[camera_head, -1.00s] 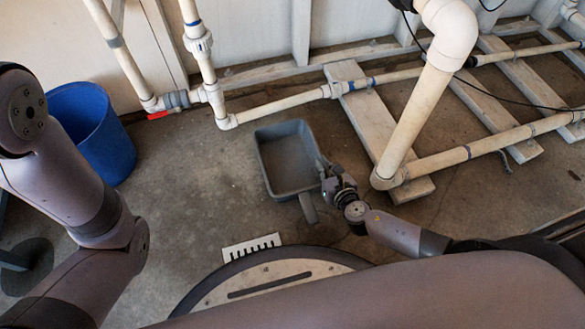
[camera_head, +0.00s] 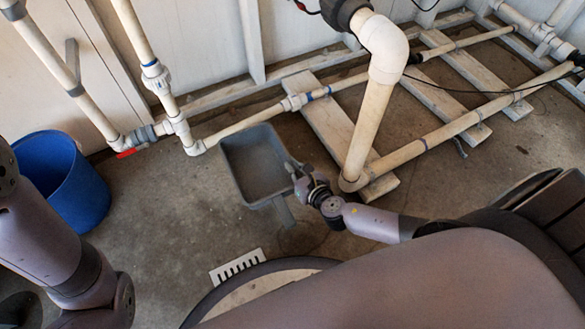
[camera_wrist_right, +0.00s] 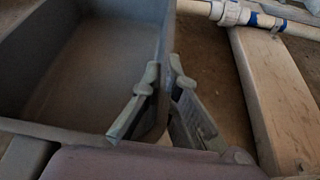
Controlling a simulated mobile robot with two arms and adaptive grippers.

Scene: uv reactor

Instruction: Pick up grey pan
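The grey pan (camera_head: 258,165) is a rectangular open tub with a short handle (camera_head: 284,211) toward me. It is in the middle of the head view, and its inside looks empty. My right gripper (camera_head: 297,172) is at its right side wall. In the right wrist view the fingers (camera_wrist_right: 163,85) straddle the wall of the pan (camera_wrist_right: 85,75), one inside and one outside, and look closed on it. Whether the pan's underside is clear of the floor is hard to tell. My left gripper is out of view; only parts of my left arm show at the left.
A white pipe (camera_head: 243,124) runs close behind the pan. A blue bucket (camera_head: 62,180) is at the left. Bare concrete is left of the pan.

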